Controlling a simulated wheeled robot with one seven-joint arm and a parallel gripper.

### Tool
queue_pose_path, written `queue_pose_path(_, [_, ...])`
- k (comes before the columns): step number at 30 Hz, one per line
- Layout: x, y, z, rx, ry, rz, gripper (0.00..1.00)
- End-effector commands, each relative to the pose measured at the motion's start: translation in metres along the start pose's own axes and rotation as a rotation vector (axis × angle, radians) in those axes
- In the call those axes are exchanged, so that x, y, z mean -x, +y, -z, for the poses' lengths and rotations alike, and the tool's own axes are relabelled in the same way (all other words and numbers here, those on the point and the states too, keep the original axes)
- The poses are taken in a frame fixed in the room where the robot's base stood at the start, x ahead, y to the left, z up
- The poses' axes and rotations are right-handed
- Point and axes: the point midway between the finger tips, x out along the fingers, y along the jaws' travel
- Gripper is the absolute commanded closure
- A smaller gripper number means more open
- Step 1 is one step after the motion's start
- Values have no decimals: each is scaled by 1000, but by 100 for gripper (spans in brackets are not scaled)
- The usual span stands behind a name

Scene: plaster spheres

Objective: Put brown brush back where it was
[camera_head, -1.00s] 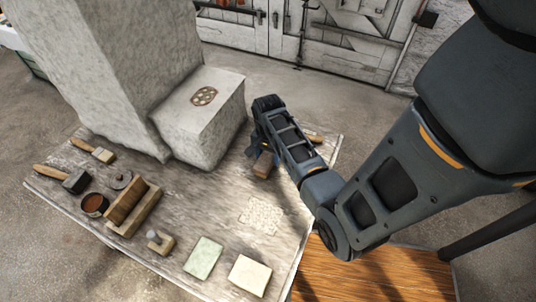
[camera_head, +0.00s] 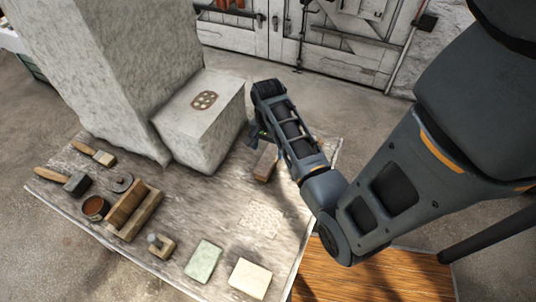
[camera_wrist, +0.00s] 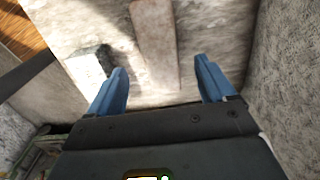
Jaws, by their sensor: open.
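A flat brown wooden piece, which looks like the brown brush (camera_head: 266,164), lies on the tabletop right of the low stone block. In the wrist view the brown brush (camera_wrist: 154,40) appears as a long flat brown strip, running from the top edge down to between the fingers. My gripper (camera_head: 258,138) is above it; its blue fingers (camera_wrist: 161,72) are spread apart with a gap on both sides of the strip. They hold nothing. My arm hides part of this area in the head view.
A pale block with a dark side (camera_wrist: 90,66) lies left of the strip in the wrist view. Two wooden-handled brushes (camera_head: 100,155) (camera_head: 68,181), a brown pot (camera_head: 95,207) and a wooden holder (camera_head: 133,210) stand at left. The stone block (camera_head: 205,125) is close to my gripper.

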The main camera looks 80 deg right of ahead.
Motion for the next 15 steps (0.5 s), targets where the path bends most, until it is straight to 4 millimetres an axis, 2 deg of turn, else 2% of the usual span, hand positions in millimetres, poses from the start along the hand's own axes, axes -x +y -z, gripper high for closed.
queue_pose_path(3, [25, -1, 0, 1, 2, 2, 17])
queue_pose_path(9, [50, -1, 0, 1, 0, 1, 17])
queue_pose_path(13, [55, 0, -4, 10, 2, 4, 17])
queue_pose_path(15, [51, -2, -15, 44, 14, 22, 17])
